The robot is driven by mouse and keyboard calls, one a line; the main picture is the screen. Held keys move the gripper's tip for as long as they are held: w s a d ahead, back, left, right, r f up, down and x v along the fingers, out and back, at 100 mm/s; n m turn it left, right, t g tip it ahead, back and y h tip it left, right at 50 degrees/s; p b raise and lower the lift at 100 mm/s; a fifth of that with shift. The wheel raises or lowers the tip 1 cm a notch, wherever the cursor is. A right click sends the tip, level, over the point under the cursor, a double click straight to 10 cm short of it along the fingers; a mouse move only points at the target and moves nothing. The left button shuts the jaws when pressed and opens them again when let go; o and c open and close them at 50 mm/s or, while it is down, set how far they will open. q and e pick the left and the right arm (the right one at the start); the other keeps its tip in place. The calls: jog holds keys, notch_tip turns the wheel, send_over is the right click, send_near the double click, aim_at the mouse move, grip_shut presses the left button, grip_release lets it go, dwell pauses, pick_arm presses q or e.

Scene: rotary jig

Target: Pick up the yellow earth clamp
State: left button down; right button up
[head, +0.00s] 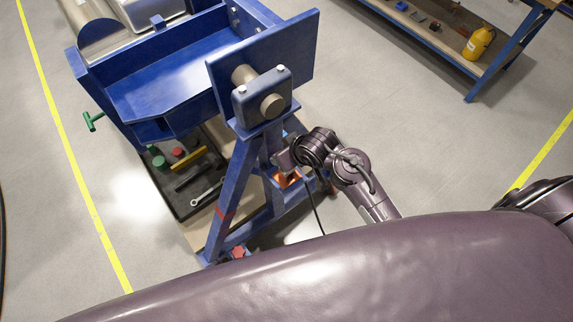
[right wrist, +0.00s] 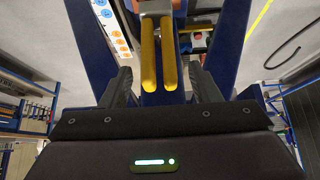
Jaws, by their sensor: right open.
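The yellow earth clamp (right wrist: 149,62) shows in the right wrist view as two yellow handles side by side, pointing toward me. Their far end meets a pale part at the top edge of the picture. My right gripper (right wrist: 160,72) is open, with one dark finger on each side of the handles and a gap between each finger and the clamp. In the head view my right arm reaches to the blue jig stand (head: 236,190), and I cannot make out the clamp there. My left gripper is not in view.
Blue posts of the stand rise close on both sides of my right gripper. A dark tray (head: 181,205) with a wrench (head: 208,192) and other tools lies under the jig. A workbench (head: 433,42) with a yellow bottle (head: 478,43) stands at upper right. Floor to the right is clear.

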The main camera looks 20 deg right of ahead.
jog(key=shift+f, duration=0.1)
grip_shut()
dwell(0.3)
jog(key=shift+w, duration=0.1)
